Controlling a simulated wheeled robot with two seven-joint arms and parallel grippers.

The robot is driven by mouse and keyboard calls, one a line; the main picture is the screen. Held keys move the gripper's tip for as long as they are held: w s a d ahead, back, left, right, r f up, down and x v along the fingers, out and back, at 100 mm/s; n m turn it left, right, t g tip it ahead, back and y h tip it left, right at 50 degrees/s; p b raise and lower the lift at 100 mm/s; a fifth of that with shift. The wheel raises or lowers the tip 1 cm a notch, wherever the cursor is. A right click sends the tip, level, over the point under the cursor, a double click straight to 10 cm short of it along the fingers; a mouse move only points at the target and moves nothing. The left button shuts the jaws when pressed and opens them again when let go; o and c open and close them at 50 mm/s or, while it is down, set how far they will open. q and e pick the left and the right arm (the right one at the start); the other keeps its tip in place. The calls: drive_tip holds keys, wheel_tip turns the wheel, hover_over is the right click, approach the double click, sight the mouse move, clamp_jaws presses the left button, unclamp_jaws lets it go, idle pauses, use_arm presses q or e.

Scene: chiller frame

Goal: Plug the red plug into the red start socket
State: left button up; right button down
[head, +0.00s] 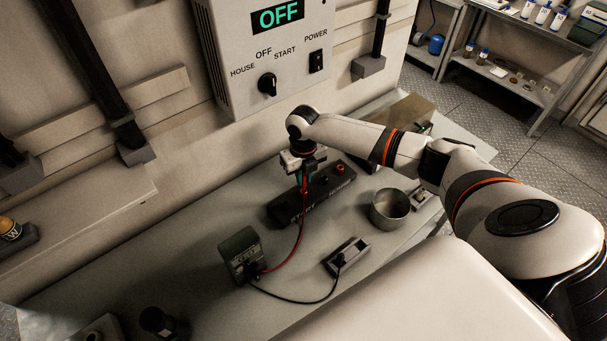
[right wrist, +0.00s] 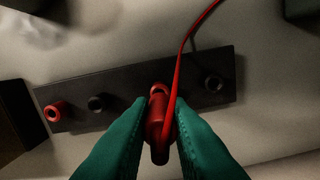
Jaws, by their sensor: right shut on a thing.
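My right gripper (head: 303,178) is shut on the red plug (right wrist: 158,130), above the black socket strip (head: 285,209). Its green fingers grip the plug's sides in the right wrist view. A red cable (head: 301,236) runs from the plug to a dark box (head: 243,257). The START lettering is on the strip's left part in the head view. A red ring (right wrist: 159,90) shows at the plug's far end. The red start socket is mostly hidden there; I cannot tell whether the plug is in it. Another red socket (right wrist: 55,111) is uncovered. My left gripper is out of view.
A metal bowl (head: 390,210) stands right of the strip. A small dark device (head: 346,257) with a black cable (head: 300,300) lies in front. A wall panel (head: 270,50) reading OFF hangs behind.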

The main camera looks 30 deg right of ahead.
drive_tip(key=shift+f+b, duration=0.9)
drive_tip(key=shift+f, duration=0.55)
drive_tip(key=c, duration=1.3)
unclamp_jaws()
drive_tip(key=shift+r, duration=0.1)
wheel_tip(320, 180, up, 12)
drive_tip(key=shift+b, duration=1.25)
